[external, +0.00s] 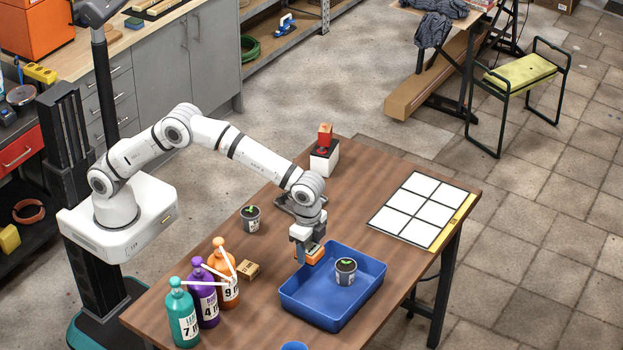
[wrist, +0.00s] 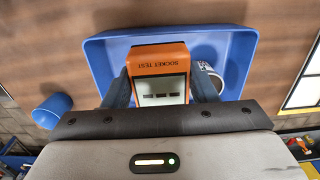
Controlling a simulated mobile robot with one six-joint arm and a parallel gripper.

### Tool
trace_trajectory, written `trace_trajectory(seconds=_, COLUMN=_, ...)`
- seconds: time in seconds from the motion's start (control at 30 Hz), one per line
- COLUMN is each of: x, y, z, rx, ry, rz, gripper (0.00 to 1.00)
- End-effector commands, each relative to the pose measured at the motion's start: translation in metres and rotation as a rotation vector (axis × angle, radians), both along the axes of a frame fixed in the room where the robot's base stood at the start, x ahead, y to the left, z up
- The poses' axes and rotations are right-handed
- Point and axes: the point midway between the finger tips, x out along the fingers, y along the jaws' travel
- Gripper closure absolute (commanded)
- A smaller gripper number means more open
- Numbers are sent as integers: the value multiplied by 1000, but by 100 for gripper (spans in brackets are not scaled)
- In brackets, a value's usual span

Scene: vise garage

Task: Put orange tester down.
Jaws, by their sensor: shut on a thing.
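The orange tester (wrist: 158,58) has a grey screen and the words "SOCKET TEST" in the wrist view. My gripper (wrist: 160,90) is shut on it, one finger on each side. In the external view my gripper (external: 308,242) holds the tester (external: 314,256) over the left part of the blue tray (external: 334,320). The tester's underside is hidden, so I cannot tell whether it touches the tray. The tray also shows behind the tester in the wrist view (wrist: 105,62).
A white-squared board (external: 421,210) lies at the right. A blue cup (external: 294,346) is at the front.

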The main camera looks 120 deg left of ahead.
Motion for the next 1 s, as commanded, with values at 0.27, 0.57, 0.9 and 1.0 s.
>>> trace_trajectory(seconds=0.27, x=-1, y=146, z=-8, rx=0, ry=0, rz=10, gripper=71)
trace_trajectory(seconds=0.57, x=-23, y=242, z=-18, rx=0, ry=-1, rz=2, gripper=71)
trace_trajectory(seconds=0.9, x=-28, y=254, z=-64, rx=-1, ry=3, rz=-1, gripper=71)
trace_trajectory(seconds=1.0, x=-28, y=254, z=-77, rx=-1, ry=1, rz=-1, gripper=71)
